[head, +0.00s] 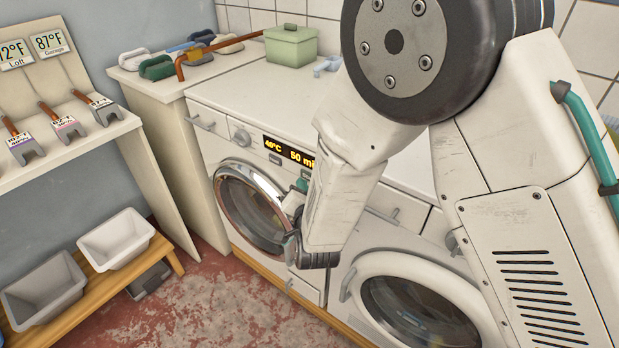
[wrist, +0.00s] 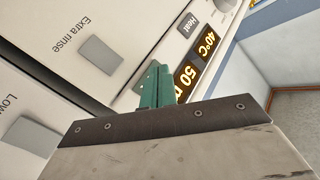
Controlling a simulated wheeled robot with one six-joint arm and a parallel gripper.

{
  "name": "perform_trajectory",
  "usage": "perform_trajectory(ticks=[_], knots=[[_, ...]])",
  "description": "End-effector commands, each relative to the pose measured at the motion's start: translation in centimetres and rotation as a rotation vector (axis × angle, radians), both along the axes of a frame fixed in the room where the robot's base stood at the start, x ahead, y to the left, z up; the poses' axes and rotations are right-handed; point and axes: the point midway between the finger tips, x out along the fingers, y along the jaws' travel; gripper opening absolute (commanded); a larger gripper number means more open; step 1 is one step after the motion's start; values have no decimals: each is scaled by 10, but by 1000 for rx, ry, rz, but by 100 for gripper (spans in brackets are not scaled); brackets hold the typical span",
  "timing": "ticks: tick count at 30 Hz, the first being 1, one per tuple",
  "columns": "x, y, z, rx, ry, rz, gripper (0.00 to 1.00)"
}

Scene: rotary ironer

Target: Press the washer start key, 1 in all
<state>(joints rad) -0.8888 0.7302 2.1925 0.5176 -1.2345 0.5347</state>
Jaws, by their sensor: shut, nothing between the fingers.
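The washer (head: 208,141) is a white front-loader with a chrome-ringed door (head: 245,208). Its panel display (head: 289,152) reads 40°C and 50 min, and it also shows in the wrist view (wrist: 188,78). My gripper (head: 302,185) is shut and empty, its teal fingers close to the panel just below the display. In the wrist view the fingers (wrist: 154,88) overlap part of the display; contact cannot be told. Grey keys there include one by "Extra rinse" (wrist: 100,55) and one marked "Heat" (wrist: 187,25). I see no label reading start; my gripper and arm hide part of the panel.
A second front-loader (head: 418,300) stands right of the washer, partly behind my arm. A green lidded box (head: 291,46) sits on top at the back. A low wooden bench (head: 95,292) with two bins stands left. Reddish floor (head: 215,300) before the bench is clear.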

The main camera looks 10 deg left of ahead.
Motion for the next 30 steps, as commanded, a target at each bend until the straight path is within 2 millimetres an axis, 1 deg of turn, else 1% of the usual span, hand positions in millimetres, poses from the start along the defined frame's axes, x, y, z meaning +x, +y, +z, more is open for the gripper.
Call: perform_trajectory(ticks=[6,30], knots=[[7,-3,0,0,0,0,0],[12,-5,0,0,0,0,0]])
